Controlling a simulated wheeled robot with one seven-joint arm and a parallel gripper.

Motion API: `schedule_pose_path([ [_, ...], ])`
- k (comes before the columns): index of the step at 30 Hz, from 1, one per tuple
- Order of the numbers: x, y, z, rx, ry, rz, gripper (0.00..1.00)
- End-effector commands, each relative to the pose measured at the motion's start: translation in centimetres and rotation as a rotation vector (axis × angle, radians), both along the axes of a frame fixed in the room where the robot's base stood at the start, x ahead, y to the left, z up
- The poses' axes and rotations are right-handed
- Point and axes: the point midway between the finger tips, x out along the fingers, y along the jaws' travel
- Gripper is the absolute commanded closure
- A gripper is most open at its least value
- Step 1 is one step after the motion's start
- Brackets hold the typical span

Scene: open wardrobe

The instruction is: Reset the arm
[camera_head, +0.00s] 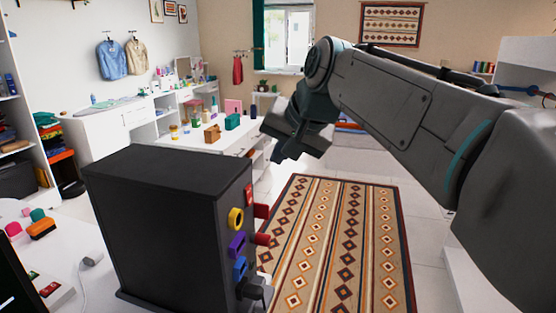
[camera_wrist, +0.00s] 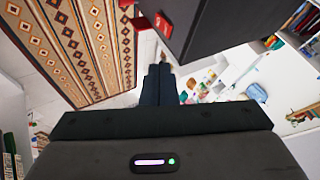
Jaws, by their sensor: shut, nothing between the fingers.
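My arm (camera_head: 390,95) reaches in from the right of the head view and bends down at its far end. My gripper (camera_head: 280,155) hangs there in the air, beyond the black cabinet and above the floor near the patterned rug. In the wrist view my gripper (camera_wrist: 160,70) shows its two dark fingers together, with nothing between them. In the head view the fingertips are small and dark, so their detail is hard to make out.
A black cabinet (camera_head: 165,195) with coloured rings and red handles stands close in front; it also shows in the wrist view (camera_wrist: 235,25). A patterned rug (camera_head: 340,240) covers open floor on the right. White desks (camera_head: 110,130) line the left wall.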

Motion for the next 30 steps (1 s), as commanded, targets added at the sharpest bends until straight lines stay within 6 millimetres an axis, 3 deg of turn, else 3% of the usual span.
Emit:
schedule_pose_path([
  [8, -0.1, -0.2, -0.2, -0.004, 0.002, -0.002, 1.0],
  [11, -0.9, -1.2, -1.5, -0.03, 0.012, -0.001, 1.0],
  [17, -5.3, -5.2, -7.9, -0.153, 0.064, 0.016, 1.0],
  [24, -12.7, -9.7, -17.1, -0.323, 0.152, 0.073, 1.0],
  [30, -17.6, -11.8, -22.6, -0.415, 0.211, 0.124, 1.0],
])
